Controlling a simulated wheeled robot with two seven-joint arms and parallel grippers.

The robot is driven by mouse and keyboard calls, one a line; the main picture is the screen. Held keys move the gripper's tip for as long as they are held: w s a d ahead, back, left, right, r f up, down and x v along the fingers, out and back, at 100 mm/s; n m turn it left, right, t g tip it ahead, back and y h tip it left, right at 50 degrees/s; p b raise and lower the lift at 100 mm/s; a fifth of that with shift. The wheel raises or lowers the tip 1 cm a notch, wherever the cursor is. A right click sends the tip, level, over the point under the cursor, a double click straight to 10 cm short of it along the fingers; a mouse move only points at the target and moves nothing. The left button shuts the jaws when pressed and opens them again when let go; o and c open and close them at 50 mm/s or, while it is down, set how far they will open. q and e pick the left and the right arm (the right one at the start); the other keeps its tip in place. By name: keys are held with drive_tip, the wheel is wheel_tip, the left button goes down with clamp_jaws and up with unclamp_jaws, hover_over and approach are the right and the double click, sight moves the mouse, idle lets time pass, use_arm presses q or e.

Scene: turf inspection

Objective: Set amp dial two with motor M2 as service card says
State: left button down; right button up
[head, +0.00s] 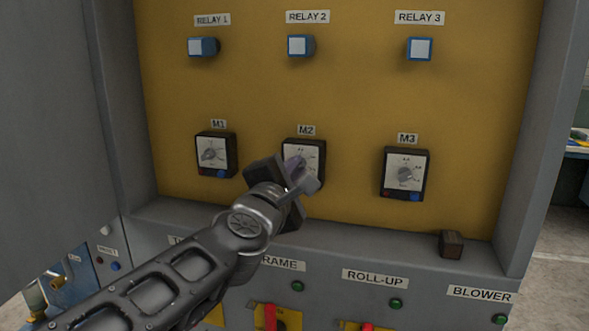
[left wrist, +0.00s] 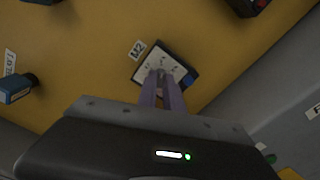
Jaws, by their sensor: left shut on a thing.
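The M2 dial unit (head: 318,150) is a black box with a pale scale face, on the yellow panel under the M2 label (head: 306,130). My left gripper (head: 301,172) is at its face and covers most of it in the head view. In the left wrist view the dial unit (left wrist: 186,64) shows with its M2 label (left wrist: 137,49). There the two fingers of my left gripper (left wrist: 162,82) are shut on its knob, which is mostly hidden between them. The pointer setting cannot be read. No service card shows. My right gripper is not in view.
Similar dials M1 (head: 215,155) and M3 (head: 404,174) flank M2. Blue relay buttons (head: 300,45) sit above. A small brown block (head: 451,244) rests on the ledge at right. Below are labelled switches, including ROLL-UP (head: 375,278). A grey cabinet wall (head: 50,110) stands at left.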

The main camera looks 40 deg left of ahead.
use_arm(q)
drive_tip(key=m+p, duration=0.1)
drive_tip(key=m, duration=0.9)
drive_tip(key=shift+f+m, duration=0.1)
drive_tip(key=shift+m, duration=0.3)
drive_tip(key=c, duration=1.5)
unclamp_jaws()
